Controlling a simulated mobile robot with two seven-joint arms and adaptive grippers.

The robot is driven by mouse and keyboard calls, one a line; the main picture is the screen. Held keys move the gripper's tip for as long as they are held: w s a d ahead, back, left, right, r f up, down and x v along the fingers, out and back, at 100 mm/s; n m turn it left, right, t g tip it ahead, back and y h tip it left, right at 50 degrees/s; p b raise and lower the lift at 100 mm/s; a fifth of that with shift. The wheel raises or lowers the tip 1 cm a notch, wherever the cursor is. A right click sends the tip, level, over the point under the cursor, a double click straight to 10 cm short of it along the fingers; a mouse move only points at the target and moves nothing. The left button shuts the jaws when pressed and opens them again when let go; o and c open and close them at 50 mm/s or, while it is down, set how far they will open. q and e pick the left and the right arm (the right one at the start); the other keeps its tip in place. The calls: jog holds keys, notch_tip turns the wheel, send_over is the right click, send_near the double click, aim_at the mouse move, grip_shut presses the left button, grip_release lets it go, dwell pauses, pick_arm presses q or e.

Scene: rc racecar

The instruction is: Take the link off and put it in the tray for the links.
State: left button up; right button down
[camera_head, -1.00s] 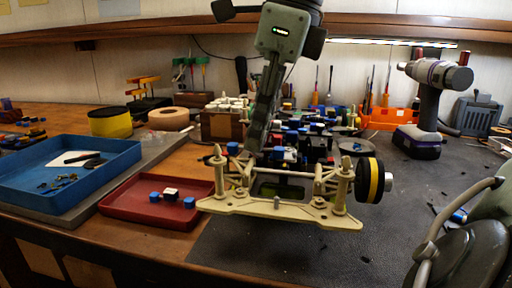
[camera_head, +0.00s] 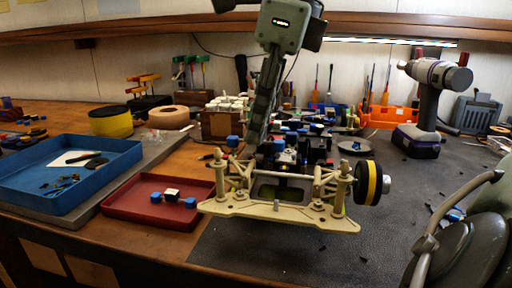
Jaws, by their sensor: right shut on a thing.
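The cream-coloured front end of the RC car (camera_head: 280,212) faces me at the middle of the bench, with a yellow-banded black wheel (camera_head: 367,183) on its right side. My right gripper (camera_head: 256,147) reaches down from the top centre over the car. It is shut on what looks like a link with blue ends (camera_head: 232,142), held just above the front posts. The link's middle and the fingertips are partly hidden and hard to make out. A red tray (camera_head: 128,215) lies left of the car and holds a similar blue-ended piece (camera_head: 171,194). My left gripper is not in view.
A blue tray (camera_head: 112,179) with small dark and yellow parts is at the left. A drill (camera_head: 427,100) stands at the back right. A grey-green body with a curved tube (camera_head: 465,225) fills the lower right. The dark mat (camera_head: 375,245) has small loose bits.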

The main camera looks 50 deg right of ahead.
jog(key=shift+p+v, duration=0.65)
jog(key=shift+v, duration=0.25)
jog(key=shift+w+a+r, duration=0.15)
jog(key=shift+w+r, duration=0.05)
jog(key=shift+r, duration=0.8)
